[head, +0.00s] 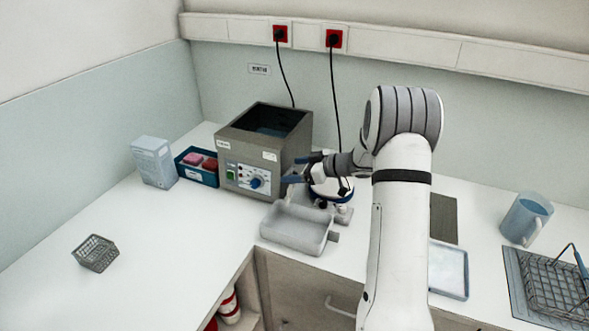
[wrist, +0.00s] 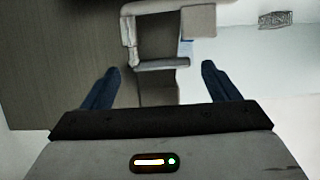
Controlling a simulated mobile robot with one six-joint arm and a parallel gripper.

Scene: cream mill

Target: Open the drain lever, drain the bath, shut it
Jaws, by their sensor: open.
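The grey-brown bath (head: 238,148) stands on the bench, with a control panel on its front and some dark liquid visible inside. My gripper (head: 299,168) is beside its right side, with its blue fingers apart. In the wrist view the bath's side wall (wrist: 55,50) fills the left. A pale grey fitting with a crossbar (wrist: 165,65), apparently the drain lever, shows between and beyond my open fingers (wrist: 160,82). I see no contact. The head view hides the lever behind my gripper, so its position is unclear.
A grey tray (head: 298,232) sits at the bench edge before the bath. A round white-and-blue device (head: 333,190) stands behind my gripper. A blue box (head: 200,178) and a pale container (head: 153,162) are left of the bath. A wire basket (head: 96,253) stands farther left, with bare bench around it.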

